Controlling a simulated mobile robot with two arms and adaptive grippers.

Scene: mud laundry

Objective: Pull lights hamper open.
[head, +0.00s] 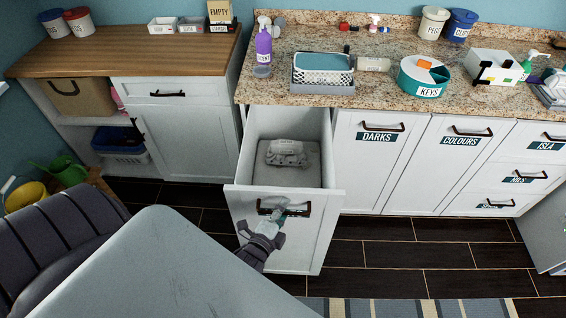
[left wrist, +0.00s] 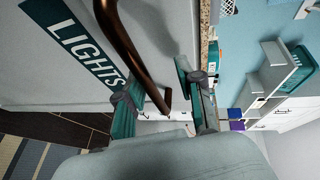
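The lights hamper (head: 310,226) is a white pull-out bin under the granite counter. It stands pulled well out, with folded grey cloth (head: 287,153) inside. Its dark bronze handle (head: 300,209) is on the front panel, and its LIGHTS label (left wrist: 75,45) shows in the left wrist view. My left gripper (head: 279,208) is at the handle and covers part of it. In the left wrist view the handle bar (left wrist: 132,55) runs between the parted fingers of my left gripper (left wrist: 158,92), with a gap visible beside the bar. My right gripper is not in view.
Shut DARKS (head: 365,165) and COLOURS (head: 445,170) hampers stand to the right. A wooden-topped cabinet (head: 140,55) is on the left. Dark floor tiles (head: 390,255) are clear in front, with a striped rug (head: 410,308) nearer. The counter holds bottles, baskets and a KEYS bowl (head: 424,78).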

